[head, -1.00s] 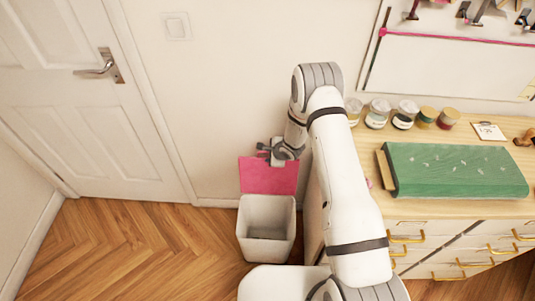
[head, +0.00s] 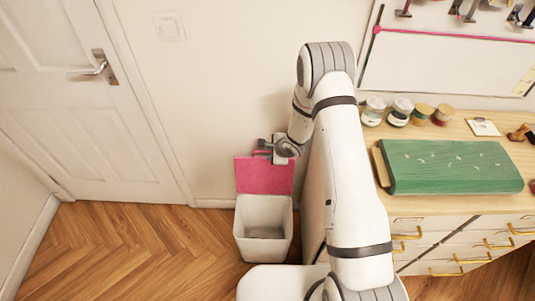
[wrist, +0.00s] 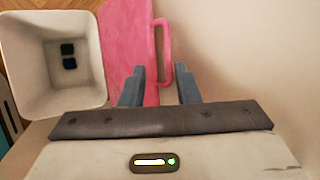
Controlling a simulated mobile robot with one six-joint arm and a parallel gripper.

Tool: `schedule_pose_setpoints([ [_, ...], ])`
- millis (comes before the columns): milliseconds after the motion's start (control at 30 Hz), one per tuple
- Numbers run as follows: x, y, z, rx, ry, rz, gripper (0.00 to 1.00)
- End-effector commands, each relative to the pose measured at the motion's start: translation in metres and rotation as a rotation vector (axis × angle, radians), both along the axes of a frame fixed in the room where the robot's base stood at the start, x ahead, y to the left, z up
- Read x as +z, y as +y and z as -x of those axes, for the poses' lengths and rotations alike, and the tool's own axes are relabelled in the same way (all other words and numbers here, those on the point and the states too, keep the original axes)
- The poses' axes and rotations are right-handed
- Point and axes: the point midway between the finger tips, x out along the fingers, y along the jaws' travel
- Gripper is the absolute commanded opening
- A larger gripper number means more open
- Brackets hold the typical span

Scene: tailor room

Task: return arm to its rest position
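My gripper (wrist: 160,85) is open and empty in the wrist view, its two grey fingers apart with the pink lid behind them. In the head view my gripper (head: 268,149) is at the wall, just above the raised pink lid (head: 264,175) of the white bin. The white bin (head: 244,222) stands open on the floor. In the wrist view the bin (wrist: 92,70) holds a dark green and a dark blue item at its bottom.
The wooden dresser (head: 420,206) stands to the right of my arm, with a green fabric bolt (head: 450,166) and several jars on top. A white door (head: 75,100) is at the left. The wooden floor (head: 130,245) in front of it is clear.

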Motion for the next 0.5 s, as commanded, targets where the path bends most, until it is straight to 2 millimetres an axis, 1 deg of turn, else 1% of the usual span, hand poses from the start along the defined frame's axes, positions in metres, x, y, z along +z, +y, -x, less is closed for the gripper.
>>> schedule_pose_setpoints([
  [33, 0.0055, -0.0027, 0.0027, 0.000, -0.001, 0.000, 0.29],
  [133, 0.0120, -0.0057, 0.0061, 0.000, -0.001, 0.000, 0.29],
  [500, 0.0142, -0.0070, 0.0084, 0.000, 0.000, 0.000, 0.29],
])
